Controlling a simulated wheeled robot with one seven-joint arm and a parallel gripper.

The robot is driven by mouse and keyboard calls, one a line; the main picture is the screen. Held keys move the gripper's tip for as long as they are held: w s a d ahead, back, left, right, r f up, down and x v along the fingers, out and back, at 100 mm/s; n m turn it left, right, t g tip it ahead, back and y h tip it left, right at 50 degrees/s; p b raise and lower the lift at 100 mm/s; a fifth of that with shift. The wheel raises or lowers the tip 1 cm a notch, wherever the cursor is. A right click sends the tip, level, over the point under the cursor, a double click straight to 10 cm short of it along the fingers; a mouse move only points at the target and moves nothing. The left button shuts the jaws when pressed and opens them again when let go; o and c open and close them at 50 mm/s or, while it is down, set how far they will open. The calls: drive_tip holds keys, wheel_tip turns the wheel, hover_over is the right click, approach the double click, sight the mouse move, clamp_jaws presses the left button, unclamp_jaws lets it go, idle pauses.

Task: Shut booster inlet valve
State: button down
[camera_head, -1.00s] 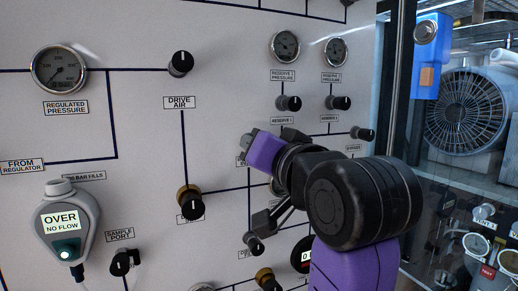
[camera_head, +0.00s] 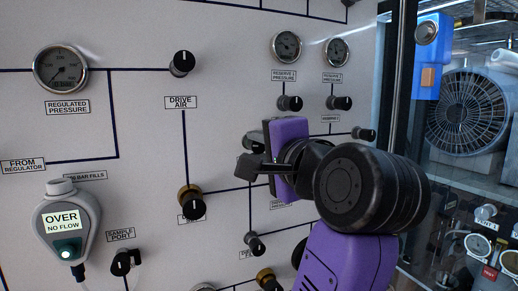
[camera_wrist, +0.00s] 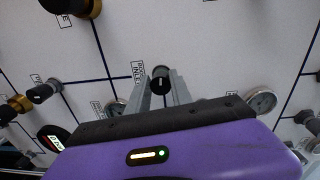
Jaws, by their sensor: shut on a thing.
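My gripper (camera_head: 252,153) is at the panel, right of the drive air knob column, with its purple body standing upright. In the wrist view, the two grey fingers (camera_wrist: 163,95) stand on either side of a black knob (camera_wrist: 160,77) with a white mark, and are shut on it. A label beside the knob, partly readable as "booster inlet" (camera_wrist: 138,70), marks it as the booster inlet valve. In the head view my gripper hides the knob, so its angle to the pipe line cannot be told there.
The drive air knob (camera_head: 182,63) and a brass-collared knob (camera_head: 191,203) are to the left. Reserve knobs (camera_head: 290,103) and gauges (camera_head: 287,46) are above right. A small black knob (camera_head: 256,245) is below. A grey handheld meter (camera_head: 68,222) reads "OVER NO FLOW".

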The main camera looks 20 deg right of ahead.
drive_tip(key=m, duration=0.3)
drive_tip(key=shift+m+b, duration=0.3)
drive_tip(key=shift+b, duration=0.1)
drive_tip(key=m+b, duration=0.1)
drive_tip(key=m, duration=0.3)
drive_tip(key=shift+m+y+b, duration=0.3)
drive_tip(key=m+b, duration=0.1)
drive_tip(key=m, duration=0.3)
drive_tip(key=shift+d+b, duration=0.1)
drive_tip(key=shift+b, duration=0.3)
drive_tip(key=shift+d+m+t+b, duration=0.1)
drive_tip(key=shift+m+t+b, duration=0.35)
drive_tip(key=shift+m, duration=1.25)
drive_tip(key=c, duration=1.2)
unclamp_jaws()
drive_tip(key=shift+o, duration=0.2)
drive_tip(key=shift+r, duration=0.1)
drive_tip(key=shift+s, duration=0.15)
